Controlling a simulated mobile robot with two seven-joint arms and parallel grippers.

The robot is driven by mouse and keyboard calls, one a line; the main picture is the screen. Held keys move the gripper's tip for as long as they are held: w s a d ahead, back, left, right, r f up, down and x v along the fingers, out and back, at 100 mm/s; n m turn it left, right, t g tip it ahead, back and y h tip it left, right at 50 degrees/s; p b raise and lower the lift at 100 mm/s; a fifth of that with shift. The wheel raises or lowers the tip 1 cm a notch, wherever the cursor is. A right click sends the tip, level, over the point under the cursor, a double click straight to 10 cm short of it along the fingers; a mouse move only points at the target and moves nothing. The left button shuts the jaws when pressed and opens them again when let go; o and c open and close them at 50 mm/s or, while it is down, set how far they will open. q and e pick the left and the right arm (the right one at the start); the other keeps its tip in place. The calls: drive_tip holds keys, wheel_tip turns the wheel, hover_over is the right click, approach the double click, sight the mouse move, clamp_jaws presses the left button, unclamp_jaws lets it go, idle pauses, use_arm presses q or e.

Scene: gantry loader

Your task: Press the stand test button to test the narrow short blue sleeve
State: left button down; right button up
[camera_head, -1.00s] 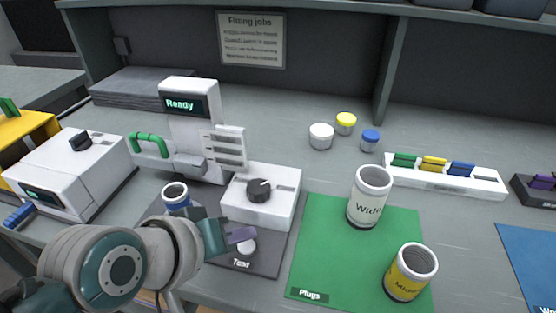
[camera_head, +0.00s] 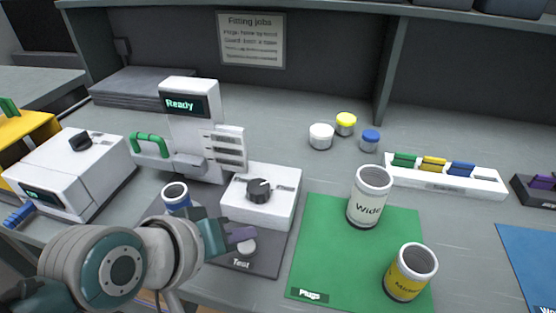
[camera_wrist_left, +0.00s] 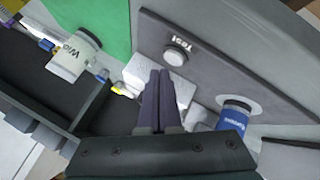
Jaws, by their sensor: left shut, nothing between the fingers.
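The stand (camera_head: 191,130) is white with a small screen reading "Ready". Its round, pale test button (camera_head: 246,247) sits on the dark base plate (camera_head: 262,262) by the label "Test". The blue sleeve (camera_head: 175,195) stands upright on that plate at the left, partly hidden by my arm. My left gripper (camera_head: 243,234) is shut and empty, with its fingertips just above and beside the button in the head view. In the left wrist view the button (camera_wrist_left: 177,53) shows beyond the shut fingers (camera_wrist_left: 160,85), and the blue sleeve (camera_wrist_left: 238,112) is to their right. My right gripper is out of view.
A white box with a dark knob (camera_head: 259,190) stands behind the button. A green mat (camera_head: 330,250) holds a white "Wide" sleeve (camera_head: 369,197) and a yellow sleeve (camera_head: 411,272). Several small plugs and a white rack (camera_head: 445,181) are farther back. A white machine (camera_head: 75,175) stands at left.

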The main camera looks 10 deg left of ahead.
sight(243, 252)
use_arm(q)
drive_tip(key=shift+f, duration=0.1)
drive_tip(key=shift+f, duration=0.35)
drive_tip(key=shift+f+b, duration=0.35)
drive_tip(key=shift+b, duration=0.1)
idle(0.7)
drive_tip(key=shift+r, duration=0.1)
drive_tip(key=shift+r+p, duration=0.7)
drive_tip(key=shift+p, duration=0.25)
wheel_tip(243, 252, up, 5)
drive_tip(key=p, duration=0.5)
drive_tip(key=shift+r+p, duration=0.1)
drive_tip(key=shift+p, duration=0.2)
